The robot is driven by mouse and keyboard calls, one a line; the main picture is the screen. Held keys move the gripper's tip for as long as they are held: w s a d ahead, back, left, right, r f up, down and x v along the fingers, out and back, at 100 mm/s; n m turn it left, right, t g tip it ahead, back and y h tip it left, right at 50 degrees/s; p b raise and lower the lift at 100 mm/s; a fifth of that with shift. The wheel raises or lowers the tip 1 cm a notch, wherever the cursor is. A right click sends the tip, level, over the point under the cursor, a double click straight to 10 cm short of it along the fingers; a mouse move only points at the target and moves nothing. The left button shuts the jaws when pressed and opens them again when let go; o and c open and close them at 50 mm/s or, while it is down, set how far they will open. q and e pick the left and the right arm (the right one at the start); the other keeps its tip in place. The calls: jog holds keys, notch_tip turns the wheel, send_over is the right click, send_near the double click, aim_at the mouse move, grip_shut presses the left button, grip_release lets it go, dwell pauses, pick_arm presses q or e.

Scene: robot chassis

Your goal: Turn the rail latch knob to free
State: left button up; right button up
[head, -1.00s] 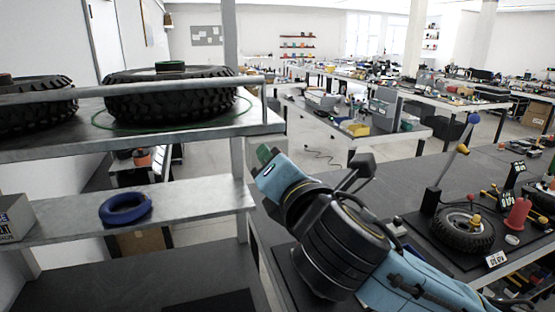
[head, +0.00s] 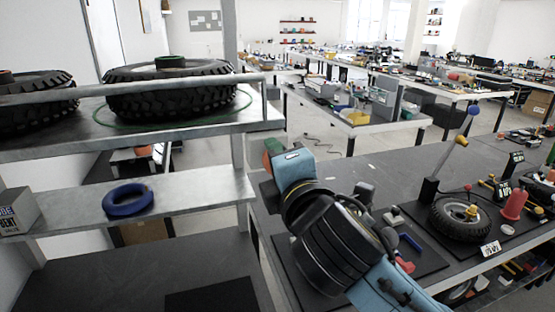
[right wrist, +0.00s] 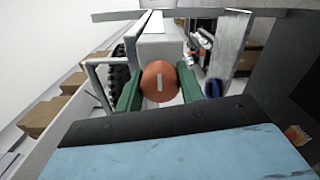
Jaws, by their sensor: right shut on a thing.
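The orange-red round knob (right wrist: 159,82) shows a short white mark, which stands upright in the right wrist view. My right gripper (right wrist: 158,90) has its two green fingers on either side of the knob and is shut on it. In the head view my right gripper (head: 272,152) is at the right end of the shelf rack; a sliver of the knob (head: 267,160) shows beside a green finger. The grey rail (head: 130,86) runs along the front of the upper shelf, before the tyres (head: 170,100). The latch mechanism behind the knob is hidden. My left gripper is out of view.
A blue ring (head: 128,200) and a grey box (head: 18,212) are on the lower shelf (head: 205,190).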

dwell(0.3)
jog(key=o, duration=1)
jog(key=shift+s, duration=0.1)
